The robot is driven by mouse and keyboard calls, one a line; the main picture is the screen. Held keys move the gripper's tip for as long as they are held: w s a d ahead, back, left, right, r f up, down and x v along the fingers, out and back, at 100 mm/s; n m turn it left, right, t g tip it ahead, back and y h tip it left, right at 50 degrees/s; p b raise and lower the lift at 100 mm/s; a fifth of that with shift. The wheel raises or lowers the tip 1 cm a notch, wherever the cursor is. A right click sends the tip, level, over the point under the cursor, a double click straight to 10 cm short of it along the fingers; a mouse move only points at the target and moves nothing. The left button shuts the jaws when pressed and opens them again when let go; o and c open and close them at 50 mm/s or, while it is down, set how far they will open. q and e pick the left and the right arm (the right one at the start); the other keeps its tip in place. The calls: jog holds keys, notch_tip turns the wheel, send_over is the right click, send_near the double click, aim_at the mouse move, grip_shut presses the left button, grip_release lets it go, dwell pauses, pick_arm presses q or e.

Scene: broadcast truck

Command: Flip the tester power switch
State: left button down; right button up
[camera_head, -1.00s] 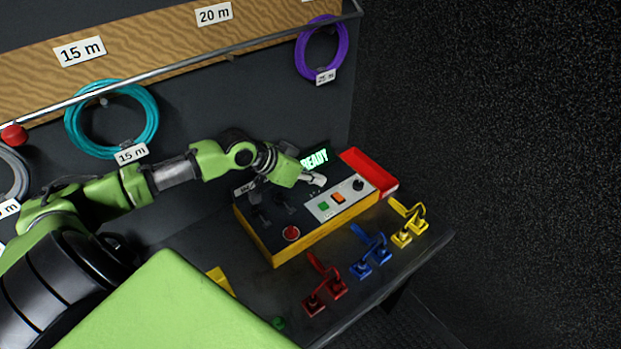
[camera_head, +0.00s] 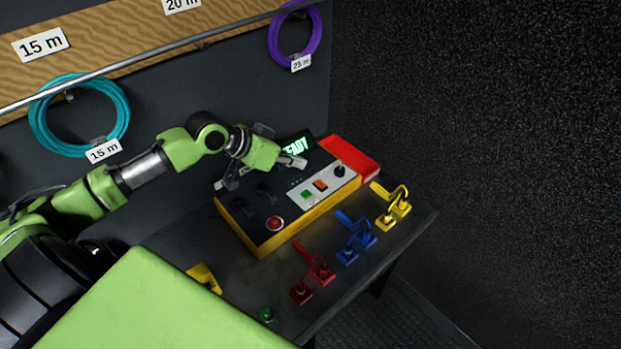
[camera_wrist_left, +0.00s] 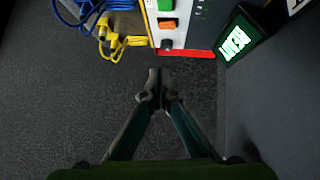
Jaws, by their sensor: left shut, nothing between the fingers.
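The tester (camera_head: 262,236) is a dark box with a yellow side on the bench. Its light panel carries a green switch (camera_head: 307,194), an orange switch (camera_head: 321,185) and a black knob (camera_head: 340,171). I cannot tell which one is the power switch. A lit screen (camera_head: 297,147) at its back reads READY, partly covered in the head view. My left gripper (camera_head: 300,162) is shut and empty, above the panel's back edge by the screen. In the left wrist view the shut fingertips (camera_wrist_left: 160,76) point towards the knob (camera_wrist_left: 167,45), apart from it in the picture. My right gripper is not in view.
A red button (camera_head: 275,223) and dark levers are on the tester's left part. Red (camera_head: 322,272), blue (camera_head: 357,238) and yellow (camera_head: 391,206) cable plugs line the bench front. Cable coils hang behind.

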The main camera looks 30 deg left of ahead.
pick_arm(q)
jog(key=shift+s+a+f+b, duration=0.15)
jog(key=shift+s+a+b, duration=0.25)
jog(key=shift+a+b, duration=0.4)
jog(key=shift+d, duration=0.1)
jog(key=p, duration=0.2)
send_over(324, 184)
jog(key=s+a, duration=0.2)
jog(key=s, duration=0.1)
jog(key=f, duration=0.6)
jog(key=shift+w+f, duration=0.2)
jog(key=shift+f, duration=0.05)
jog(key=f, duration=0.2)
jog(key=f+p, duration=0.1)
jog(key=shift+d+f, duration=0.25)
jog(key=shift+f, duration=0.5)
